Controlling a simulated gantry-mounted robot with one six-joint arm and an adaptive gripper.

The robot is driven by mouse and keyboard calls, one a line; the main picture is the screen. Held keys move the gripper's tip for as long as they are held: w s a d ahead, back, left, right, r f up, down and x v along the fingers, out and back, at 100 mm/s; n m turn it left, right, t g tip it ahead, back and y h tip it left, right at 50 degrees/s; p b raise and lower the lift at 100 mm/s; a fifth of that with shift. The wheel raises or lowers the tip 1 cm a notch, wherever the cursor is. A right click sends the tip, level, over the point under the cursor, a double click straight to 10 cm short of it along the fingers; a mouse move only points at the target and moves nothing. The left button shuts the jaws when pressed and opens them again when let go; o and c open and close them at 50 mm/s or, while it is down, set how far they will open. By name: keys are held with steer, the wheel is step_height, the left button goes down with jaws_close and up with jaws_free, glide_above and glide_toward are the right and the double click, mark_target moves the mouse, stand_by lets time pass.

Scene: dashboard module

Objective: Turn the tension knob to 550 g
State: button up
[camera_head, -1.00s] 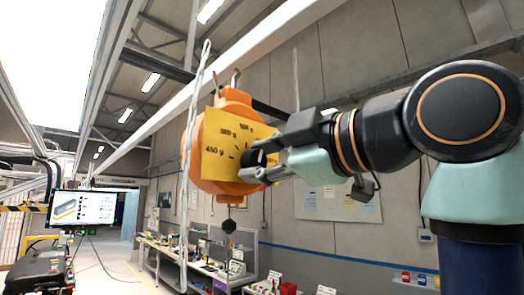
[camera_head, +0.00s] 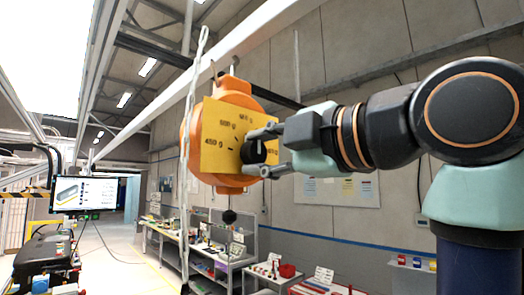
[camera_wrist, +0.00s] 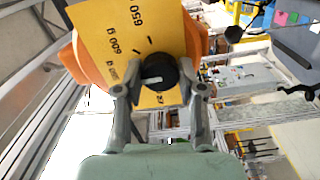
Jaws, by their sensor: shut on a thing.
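The tension knob (camera_head: 253,151) is black and round and sits on a yellow scale plate (camera_head: 214,160) on the front of an orange hanging balancer (camera_head: 234,90). My gripper (camera_head: 254,152) has one finger above the knob and one below it, shut on it. In the wrist view the knob (camera_wrist: 160,72) lies between my two fingertips (camera_wrist: 160,90), with a white pointer mark on its face. That view shows "650" and "600 g" on the plate, turned over. In the head view "450 g" and "500 g" are legible; other labels are small or partly hidden by my gripper.
A pale cable or rope (camera_head: 187,150) hangs left of the balancer, and a dark hexagonal weight (camera_head: 229,216) hangs below it. A monitor (camera_head: 95,193) stands at the left. Workbenches (camera_head: 205,255) stand behind, lower down. The space around the balancer's front looks free.

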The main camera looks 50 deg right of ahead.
steer(key=o, duration=1.1)
steer(key=shift+o, duration=0.2)
steer(key=s+a, duration=0.1)
steer(key=s, duration=1.1)
